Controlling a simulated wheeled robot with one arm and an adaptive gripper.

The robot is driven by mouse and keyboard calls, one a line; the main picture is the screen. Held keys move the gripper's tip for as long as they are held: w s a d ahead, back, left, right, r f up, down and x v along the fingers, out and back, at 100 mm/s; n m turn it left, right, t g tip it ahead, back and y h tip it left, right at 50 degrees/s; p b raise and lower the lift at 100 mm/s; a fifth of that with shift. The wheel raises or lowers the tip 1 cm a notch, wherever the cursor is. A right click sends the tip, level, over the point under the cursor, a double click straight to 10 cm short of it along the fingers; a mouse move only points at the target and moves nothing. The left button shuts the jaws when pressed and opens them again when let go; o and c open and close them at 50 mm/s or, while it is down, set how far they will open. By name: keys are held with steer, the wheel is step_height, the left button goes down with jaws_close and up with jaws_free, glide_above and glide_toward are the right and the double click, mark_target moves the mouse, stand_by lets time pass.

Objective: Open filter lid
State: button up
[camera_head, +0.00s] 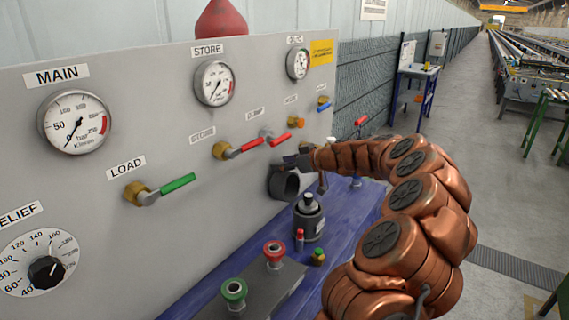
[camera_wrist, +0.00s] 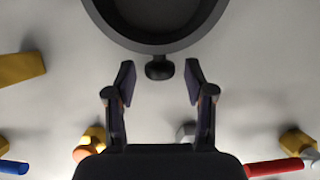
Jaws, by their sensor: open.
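A dark round housing (camera_head: 284,185), which looks like the filter, sticks out from the grey panel below the valve levers. In the wrist view its thick dark rim (camera_wrist: 150,45) shows at the top, cut off by the frame edge. A small black knob (camera_wrist: 159,68) sits at the rim's lower edge there. I cannot tell whether the dark face inside is a lid or a hollow. My gripper (camera_wrist: 159,82) is open and empty, with one fingertip on each side of the knob and visible gaps. In the head view my gripper (camera_head: 297,161) is at the housing's top edge, partly hidden.
Red-handled valves (camera_head: 240,149) and a green-handled valve (camera_head: 165,189) stick out from the panel (camera_head: 110,220). A dark cylindrical fitting (camera_head: 308,217) and red and green knobs stand on the blue bench (camera_head: 215,300) below. Open floor (camera_head: 480,180) lies to the right.

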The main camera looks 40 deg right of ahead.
steer(key=shift+c, duration=0.3)
jaws_close()
steer(key=b, duration=0.3)
steer(key=shift+s+f+t, duration=0.15)
steer(key=shift+s+t, duration=0.05)
steer(key=shift+t, duration=0.1)
steer(key=shift+s+b, duration=0.2)
steer(key=shift+b, duration=0.7)
steer(key=b, duration=0.3)
steer(key=s+t+b, duration=0.1)
steer(key=b, duration=0.2)
steer(key=shift+s+d+r+t+y, duration=0.2)
steer(key=shift+d+r+t+y, duration=0.1)
steer(key=shift+d+r, duration=0.05)
steer(key=shift+s+r+b, duration=0.1)
steer(key=shift+b, duration=0.25)
steer(key=shift+o, duration=0.3)
jaws_free()
